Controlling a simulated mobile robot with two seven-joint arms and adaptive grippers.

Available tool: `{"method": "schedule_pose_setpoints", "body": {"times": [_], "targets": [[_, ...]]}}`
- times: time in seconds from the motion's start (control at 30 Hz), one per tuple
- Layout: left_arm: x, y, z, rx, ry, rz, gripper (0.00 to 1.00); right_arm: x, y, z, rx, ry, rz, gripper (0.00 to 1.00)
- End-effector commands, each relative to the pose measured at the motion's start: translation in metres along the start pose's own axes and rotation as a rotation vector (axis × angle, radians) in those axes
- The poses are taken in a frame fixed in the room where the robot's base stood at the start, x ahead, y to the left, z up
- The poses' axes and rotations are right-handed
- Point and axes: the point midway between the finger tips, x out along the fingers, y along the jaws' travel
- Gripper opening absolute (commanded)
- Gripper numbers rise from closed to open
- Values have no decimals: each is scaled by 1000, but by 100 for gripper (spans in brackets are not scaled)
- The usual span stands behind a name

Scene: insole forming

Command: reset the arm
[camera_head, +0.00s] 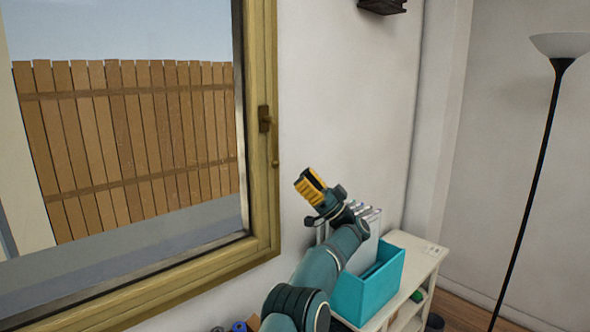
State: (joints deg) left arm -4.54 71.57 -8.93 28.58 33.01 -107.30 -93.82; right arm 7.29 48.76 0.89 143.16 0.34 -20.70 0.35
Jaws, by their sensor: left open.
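My left gripper (311,186), with yellow and black fingers, is raised in front of the white wall, just right of the window. It is open and nothing shows between its fingers. My teal left arm comes up from the bottom edge and covers part of the shelf and the box behind it. My right gripper is not in view.
A turquoise box (367,297) holding upright white items stands on a white shelf (424,262). A wooden-framed window (262,200) fills the left. A floor lamp (537,150) stands at the right. The wall above the gripper is clear.

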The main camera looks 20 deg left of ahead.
Motion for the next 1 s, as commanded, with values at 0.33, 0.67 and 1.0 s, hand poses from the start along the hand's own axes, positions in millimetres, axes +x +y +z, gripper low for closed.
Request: {"method": "schedule_pose_setpoints", "body": {"times": [0.33, 0.67, 1.0], "targets": [[-5, 0, 0, 0, 0, -1, 48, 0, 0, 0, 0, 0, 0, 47], [-10, 9, 5, -13, 16, 56, 48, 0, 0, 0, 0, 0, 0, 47], [-116, 84, 76, -171, 6, 739, 48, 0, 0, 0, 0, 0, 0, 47]]}}
